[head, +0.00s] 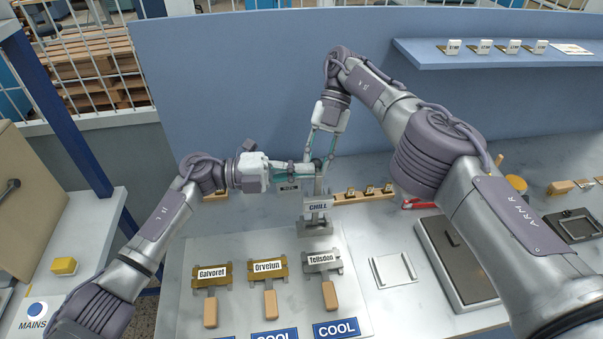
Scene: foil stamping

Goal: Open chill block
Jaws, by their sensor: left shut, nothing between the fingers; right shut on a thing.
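The chill block (314,227) is a grey metal stand with a "CHILL" plate, upright on the table at the middle. My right gripper (320,163) points down over it and is shut on a part at its top, seemingly its handle, mostly hidden by the fingers. My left gripper (304,171) comes in level from the left, shut and empty, with its tips close beside the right fingertips. Whether the two grippers touch, and whether the block is open, I cannot tell.
Three wooden-handled stamps, Galvoret (211,275), Orvelun (268,270) and Tellsdon (323,263), lie in front of the block above blue COOL labels. A wooden rack (363,195) stands behind right. A dark-topped plate (455,262) lies right. A blue shelf (480,62) hangs behind.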

